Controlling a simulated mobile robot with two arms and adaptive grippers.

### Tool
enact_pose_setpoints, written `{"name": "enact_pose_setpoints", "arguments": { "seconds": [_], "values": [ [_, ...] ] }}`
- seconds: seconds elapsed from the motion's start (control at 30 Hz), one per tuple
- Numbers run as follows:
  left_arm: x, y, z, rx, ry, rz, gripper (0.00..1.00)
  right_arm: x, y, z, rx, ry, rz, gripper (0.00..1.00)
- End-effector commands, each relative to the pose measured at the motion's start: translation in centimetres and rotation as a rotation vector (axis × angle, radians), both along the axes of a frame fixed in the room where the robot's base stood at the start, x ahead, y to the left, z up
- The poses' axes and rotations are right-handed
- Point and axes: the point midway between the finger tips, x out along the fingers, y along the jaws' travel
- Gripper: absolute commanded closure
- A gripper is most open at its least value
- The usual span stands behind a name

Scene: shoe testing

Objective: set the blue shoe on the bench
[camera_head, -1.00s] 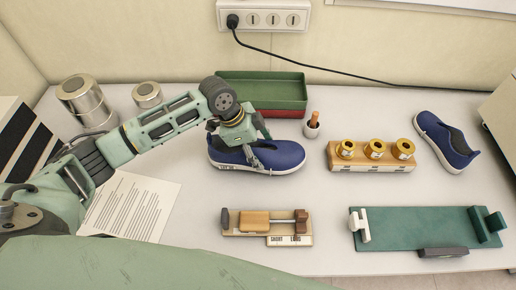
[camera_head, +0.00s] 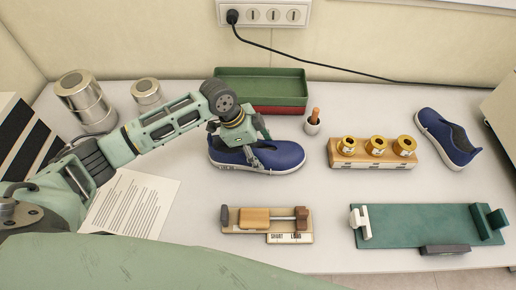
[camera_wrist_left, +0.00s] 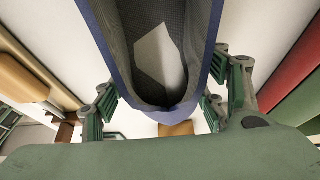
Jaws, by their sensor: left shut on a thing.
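A blue shoe (camera_head: 285,156) with a white sole is on the table in the middle, toe to the right. My left gripper (camera_head: 246,150) reaches down over it and is shut on it around the heel half. The left wrist view shows the shoe's opening and blue rim (camera_wrist_left: 178,113) between the two fingers (camera_wrist_left: 168,100). A second blue shoe (camera_head: 447,138) lies apart at the right back. A green board (camera_head: 425,228) with a white block and green end stops lies at the front right; it may be the bench. My right gripper is not in view.
A green and red tray (camera_head: 262,88) stands behind the shoe. A small cup with a wooden peg (camera_head: 312,124) and a wooden rack with gold rings (camera_head: 372,158) are to its right. A wooden sizing device (camera_head: 265,222) lies in front. Metal cans (camera_head: 86,100) and paper sit left.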

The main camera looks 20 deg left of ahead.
Motion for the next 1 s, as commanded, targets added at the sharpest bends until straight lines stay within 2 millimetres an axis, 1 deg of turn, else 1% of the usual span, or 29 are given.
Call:
{"name": "enact_pose_setpoints", "arguments": {
  "seconds": [0.03, 0.2, 0.27, 0.57, 0.67, 0.77, 0.87, 1.0],
  "values": [
    [0.1, 0.0, 0.1, -0.002, -0.002, -0.001, 0.31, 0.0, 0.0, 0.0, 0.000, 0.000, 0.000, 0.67],
    [0.0, 0.0, 0.1, -0.001, -0.002, -0.001, 0.16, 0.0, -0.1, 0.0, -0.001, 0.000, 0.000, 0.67],
    [0.0, 0.0, 0.1, -0.001, -0.002, -0.001, 0.12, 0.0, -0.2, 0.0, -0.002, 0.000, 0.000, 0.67],
    [0.0, 0.0, 0.0, 0.001, 0.001, 0.000, 0.12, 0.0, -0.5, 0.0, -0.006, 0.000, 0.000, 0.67],
    [0.0, 0.2, 0.4, 0.001, -0.001, 0.000, 0.12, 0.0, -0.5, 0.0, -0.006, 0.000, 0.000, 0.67],
    [-0.1, 0.6, 1.5, 0.000, -0.001, -0.001, 0.12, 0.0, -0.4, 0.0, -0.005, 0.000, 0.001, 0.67],
    [-0.3, 1.4, 3.3, 0.002, -0.004, 0.000, 0.12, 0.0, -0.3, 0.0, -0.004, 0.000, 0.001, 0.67],
    [-0.6, 2.5, 6.3, 0.000, -0.005, 0.001, 0.12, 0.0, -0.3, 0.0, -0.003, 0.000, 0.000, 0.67]
  ]
}}
